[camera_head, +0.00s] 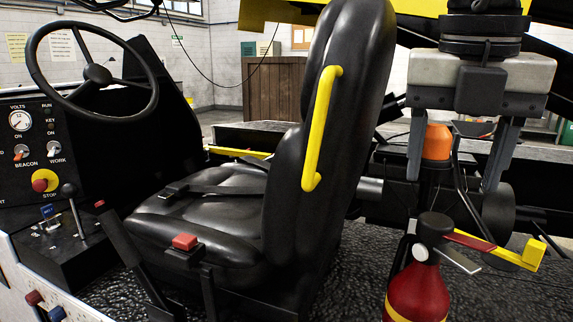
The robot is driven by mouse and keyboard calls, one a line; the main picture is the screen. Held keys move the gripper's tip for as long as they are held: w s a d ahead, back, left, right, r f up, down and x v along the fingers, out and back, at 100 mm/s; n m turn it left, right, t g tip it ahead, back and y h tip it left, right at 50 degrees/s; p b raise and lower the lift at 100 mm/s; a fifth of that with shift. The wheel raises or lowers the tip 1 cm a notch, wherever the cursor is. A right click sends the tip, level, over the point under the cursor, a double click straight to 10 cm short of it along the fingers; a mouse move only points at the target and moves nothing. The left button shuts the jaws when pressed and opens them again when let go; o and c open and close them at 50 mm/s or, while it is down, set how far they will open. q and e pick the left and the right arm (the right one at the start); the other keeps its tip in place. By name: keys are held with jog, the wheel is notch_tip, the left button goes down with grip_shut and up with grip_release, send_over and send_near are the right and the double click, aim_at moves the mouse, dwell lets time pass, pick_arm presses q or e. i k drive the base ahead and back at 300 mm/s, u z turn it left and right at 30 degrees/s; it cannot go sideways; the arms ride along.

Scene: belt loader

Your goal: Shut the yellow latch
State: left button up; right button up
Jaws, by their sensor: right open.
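A yellow latch-like lever (515,258) shows at the lower right, just right of the fire extinguisher's top. Nothing is held. My left gripper is out of view.
A red fire extinguisher (416,290) stands below the right gripper, close to the lever. A black seat (340,120) with a yellow grab bar (320,130) is left of it. A steering wheel (97,75) and control panel (35,150) are at the far left.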

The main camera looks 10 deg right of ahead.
aim_at(535, 249)
jog(key=k, duration=1)
